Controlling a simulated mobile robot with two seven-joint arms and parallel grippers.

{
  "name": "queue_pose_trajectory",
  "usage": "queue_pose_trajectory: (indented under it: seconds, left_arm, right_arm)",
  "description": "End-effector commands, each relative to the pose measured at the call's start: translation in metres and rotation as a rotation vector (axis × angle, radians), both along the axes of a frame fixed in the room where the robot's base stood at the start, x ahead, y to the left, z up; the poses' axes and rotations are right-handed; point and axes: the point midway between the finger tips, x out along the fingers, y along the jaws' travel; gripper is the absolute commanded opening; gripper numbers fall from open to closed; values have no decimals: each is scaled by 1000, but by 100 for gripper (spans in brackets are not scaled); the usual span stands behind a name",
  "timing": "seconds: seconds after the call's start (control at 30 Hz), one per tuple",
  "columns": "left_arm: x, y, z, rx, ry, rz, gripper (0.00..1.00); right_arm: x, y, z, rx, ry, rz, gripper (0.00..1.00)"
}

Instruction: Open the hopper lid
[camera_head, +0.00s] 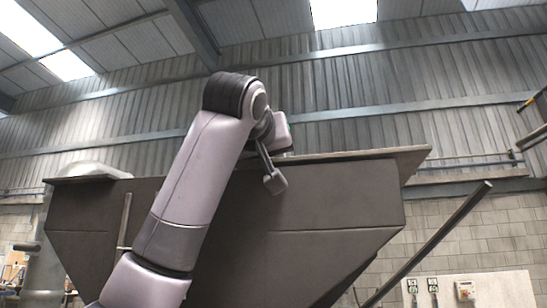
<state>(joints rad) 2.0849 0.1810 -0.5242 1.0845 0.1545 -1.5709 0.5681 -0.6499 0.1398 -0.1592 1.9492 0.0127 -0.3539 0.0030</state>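The hopper (330,225) is a large dark grey-brown bin with sloping lower sides, filling the middle of the head view. Its lid (385,154) shows as a thin flat slab along the top, seen nearly edge-on and overhanging at the right. It appears to lie flat on the hopper. My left arm rises from the lower left in front of the hopper and bends over near its top edge. My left gripper (273,180) is just in front of the rim, by the lid's edge. Contact and finger opening are unclear. My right gripper is not in view.
A dark slanted bar (430,240) stands right of the hopper. A thin upright rod (125,225) is at its left face. A rounded pale object (88,169) shows at the top left. A panel with switches (470,291) is at the lower right.

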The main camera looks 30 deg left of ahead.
Motion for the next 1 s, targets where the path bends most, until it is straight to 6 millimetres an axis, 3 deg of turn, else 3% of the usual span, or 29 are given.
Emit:
queue_pose_trajectory:
  seconds: [0.73,0.77,0.8,0.83,1.0]
  left_arm:
    - [-1,1,3,0,-10,-1,0]
    - [-1,1,3,0,-10,-1,27]
    - [-1,1,3,0,-10,-1,40]
    - [-1,1,3,0,-9,-1,44]
    - [-1,1,2,0,-5,-1,44]
  right_arm:
    - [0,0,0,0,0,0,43]
    - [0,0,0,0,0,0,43]
    - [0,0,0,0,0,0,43]
    - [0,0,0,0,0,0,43]
    - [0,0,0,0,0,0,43]
